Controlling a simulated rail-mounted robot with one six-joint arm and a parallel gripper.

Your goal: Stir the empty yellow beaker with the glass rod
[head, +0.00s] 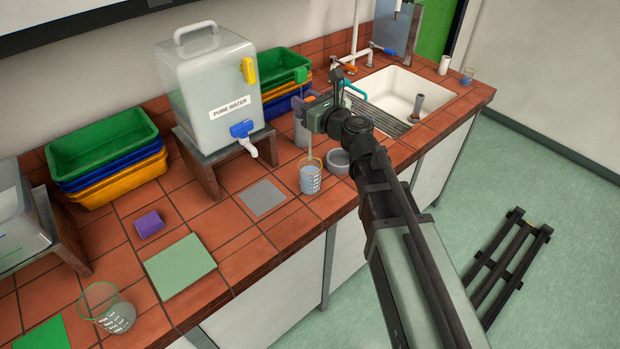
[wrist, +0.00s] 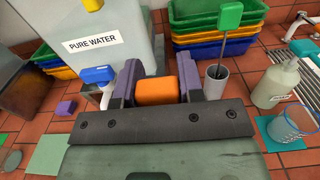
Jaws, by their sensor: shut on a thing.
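My gripper (head: 312,104) is shut on the orange handle (wrist: 157,91) of the glass rod; the handle sits between the purple fingers in the wrist view. The thin pale rod (head: 308,142) hangs upright below the gripper. Its lower part reaches down to the mouth of the beaker with the yellow-orange rim (head: 310,180), and appears to go inside. That beaker stands upright on the tiles and looks bluish-grey; I cannot tell whether it holds anything. It is hidden in the wrist view.
A pure water tank (head: 212,85) stands behind, its blue tap (head: 242,129) left of the beaker. A grey bowl (head: 339,162) is close right. A grey cup (wrist: 214,82) holds a green-handled tool. A green-rimmed beaker (head: 108,310) is front left. A sink (head: 405,90) lies right.

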